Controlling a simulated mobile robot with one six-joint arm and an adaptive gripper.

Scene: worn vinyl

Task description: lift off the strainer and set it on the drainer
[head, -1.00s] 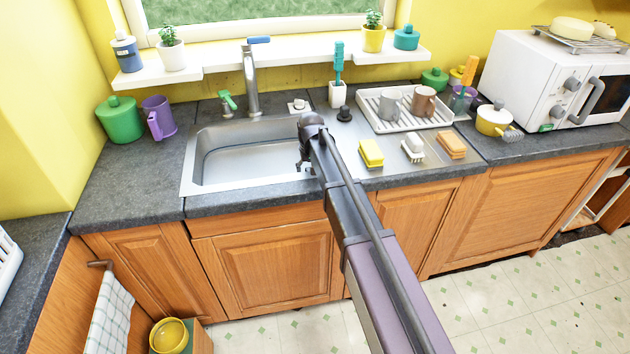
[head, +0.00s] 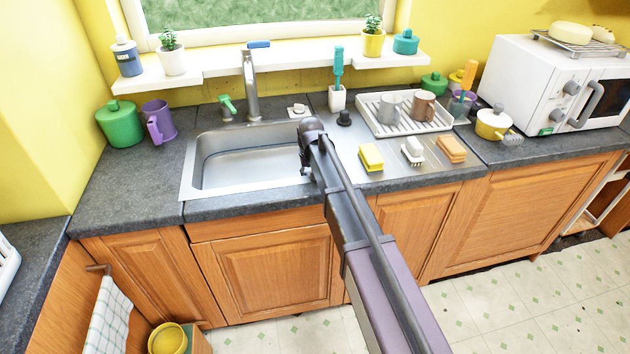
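No strainer can be clearly picked out; part of the sink's right side is hidden behind my arm. The steel sink basin (head: 235,160) looks empty where I can see it. The steel draining board (head: 350,150) lies to its right. On it stands a white ribbed drainer rack (head: 402,128) holding a grey mug (head: 391,106) and a brown mug (head: 423,105). My gripper (head: 305,168) is at the right side of the basin, mostly hidden by my own wrist. I cannot tell whether its fingers are open or shut, or whether they hold anything.
A yellow sponge (head: 371,157), a white brush (head: 413,151) and an orange sponge (head: 452,149) lie along the board's front. A small black stopper-like piece (head: 344,118) and a brush holder (head: 337,98) stand behind. The tap (head: 250,85) rises behind the basin.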

